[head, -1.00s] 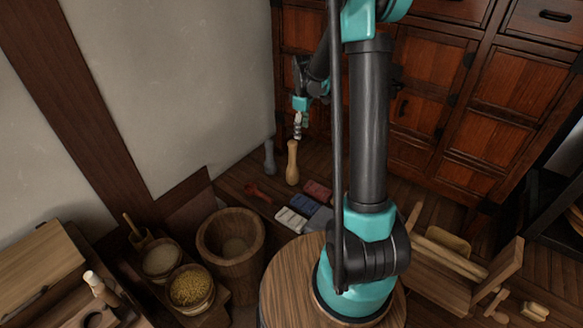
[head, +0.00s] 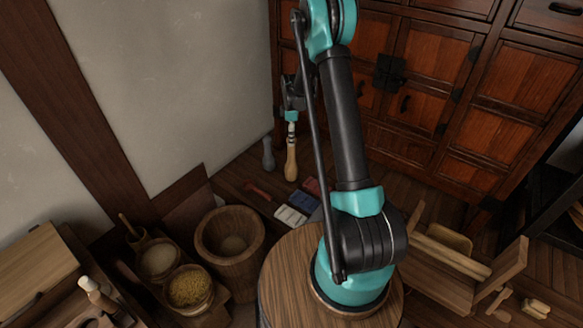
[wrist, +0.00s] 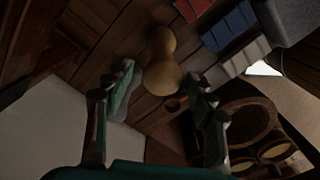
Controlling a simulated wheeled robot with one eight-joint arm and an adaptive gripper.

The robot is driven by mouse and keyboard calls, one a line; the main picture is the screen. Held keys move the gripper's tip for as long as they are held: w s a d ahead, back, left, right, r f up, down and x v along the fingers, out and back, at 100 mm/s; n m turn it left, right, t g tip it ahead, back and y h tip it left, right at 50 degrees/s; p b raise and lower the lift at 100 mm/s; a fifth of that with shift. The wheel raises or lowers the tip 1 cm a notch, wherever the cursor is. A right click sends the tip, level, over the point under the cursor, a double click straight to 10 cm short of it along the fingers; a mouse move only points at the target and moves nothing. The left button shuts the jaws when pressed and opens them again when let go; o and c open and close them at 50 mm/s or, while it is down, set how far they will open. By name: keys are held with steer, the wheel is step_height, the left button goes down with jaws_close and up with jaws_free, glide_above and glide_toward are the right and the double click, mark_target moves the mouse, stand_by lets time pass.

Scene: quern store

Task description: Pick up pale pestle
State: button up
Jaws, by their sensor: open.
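The pale pestle (head: 291,162) is a tan wooden club standing upright on the dark floor near the wall corner. In the wrist view the pale pestle (wrist: 160,75) shows between and beyond my fingers, its rounded end nearest me. My gripper (head: 291,129) is directly above the pestle's top in the head view. In the wrist view my gripper (wrist: 160,84) is open, one finger on each side of the pestle. I cannot tell whether the fingers touch it.
A grey pestle (head: 268,154) stands close on the left. A red-brown tool (head: 257,191) and red, blue and white blocks (head: 291,215) lie in front. A wooden tub (head: 230,262) stands nearer. A cabinet (head: 420,100) is behind.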

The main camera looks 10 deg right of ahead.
mark_target(291, 151)
step_height(291, 151, down, 9)
steer(key=shift+s+a+r, duration=0.1)
steer(key=shift+s+a, duration=0.05)
stand_by(0.4)
steer(key=shift+c, duration=0.6)
jaws_close()
